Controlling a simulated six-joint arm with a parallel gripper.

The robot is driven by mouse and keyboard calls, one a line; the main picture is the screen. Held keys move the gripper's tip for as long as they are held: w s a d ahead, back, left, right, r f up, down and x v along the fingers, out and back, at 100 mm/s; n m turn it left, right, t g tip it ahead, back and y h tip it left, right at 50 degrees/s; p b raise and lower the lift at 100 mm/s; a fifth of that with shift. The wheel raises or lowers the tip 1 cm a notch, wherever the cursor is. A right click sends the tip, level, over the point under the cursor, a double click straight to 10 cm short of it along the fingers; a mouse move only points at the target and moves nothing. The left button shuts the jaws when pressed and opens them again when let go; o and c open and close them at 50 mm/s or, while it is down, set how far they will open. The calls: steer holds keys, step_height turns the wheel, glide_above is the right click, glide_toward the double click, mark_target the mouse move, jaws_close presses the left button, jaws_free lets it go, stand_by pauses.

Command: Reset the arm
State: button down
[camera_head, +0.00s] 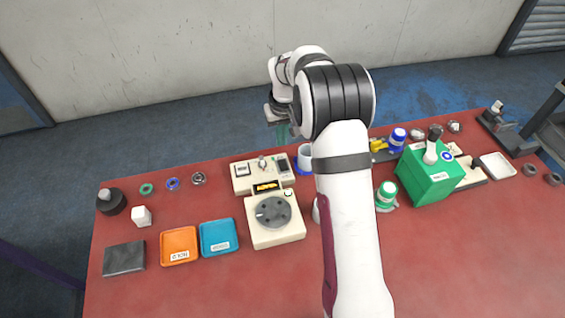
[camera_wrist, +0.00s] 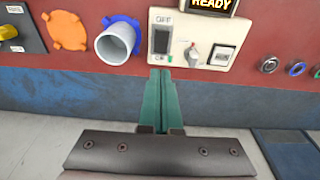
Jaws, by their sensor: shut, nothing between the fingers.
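My gripper (camera_head: 282,133) is raised at the back edge of the red table, above the area behind the cream control panel. Its teal fingers also show in the wrist view (camera_wrist: 163,78), pressed together with nothing between them. In that view the fingertips point at the near side of the cream control panel (camera_wrist: 187,56), beside a pale cup (camera_wrist: 113,46). The panel has a switch, a knob and a lit READY display (camera_wrist: 212,4). In the head view my white arm stretches across the table and hides part of its middle.
Orange (camera_head: 180,246) and blue (camera_head: 218,237) trays and a dark pad (camera_head: 124,258) lie at the left. A cream turntable unit (camera_head: 275,238) stands mid-table. A green box (camera_head: 430,174) and a green-white bottle (camera_head: 386,196) stand right of my arm. The front right is clear.

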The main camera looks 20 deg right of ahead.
steer(key=s+a+r+m+g+y, duration=0.1)
steer(key=s+a+r+m, duration=0.1)
steer(key=s+r, duration=0.6)
steer(key=s+a+r+m, duration=0.1)
steer(key=s+a+r, duration=0.25)
steer(key=s, duration=0.85)
steer(key=s+a+m+g, duration=0.1)
steer(key=s+a+m, duration=0.1)
steer(key=s, duration=1.6)
steer(key=shift+f+m+y, duration=0.2)
steer(key=shift+m+y, duration=0.1)
steer(key=shift+y, duration=0.1)
